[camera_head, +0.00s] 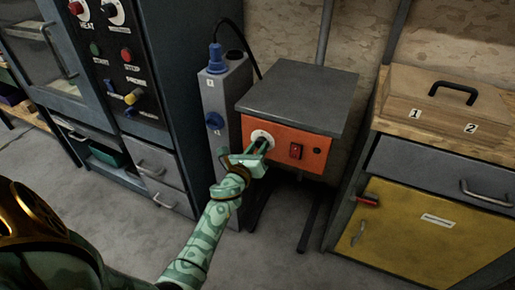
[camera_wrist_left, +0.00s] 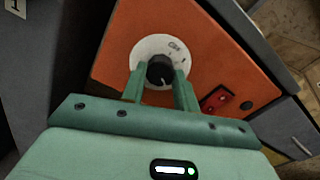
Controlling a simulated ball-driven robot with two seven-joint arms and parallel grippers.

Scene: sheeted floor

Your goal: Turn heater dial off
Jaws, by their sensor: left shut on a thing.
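The heater (camera_head: 288,120) is a grey-topped box with an orange front panel, standing in the middle of the head view. Its dial (camera_wrist_left: 161,70) is a dark knob with a pale pointer line on a round white plate; the orange panel (camera_wrist_left: 120,57) fills much of the left wrist view. My left gripper (camera_wrist_left: 160,84) is shut on the dial, with one green finger on each side of it. In the head view, the left gripper (camera_head: 262,148) reaches the panel and hides much of the knob. My right gripper is not in view.
A red switch (camera_head: 296,151) sits right of the dial. A grey box with blue knobs (camera_head: 226,90) stands left of the heater. Further left is a dark cabinet with buttons (camera_head: 125,68). A yellow-doored cabinet (camera_head: 400,228) with a wooden box (camera_head: 446,103) on top stands right.

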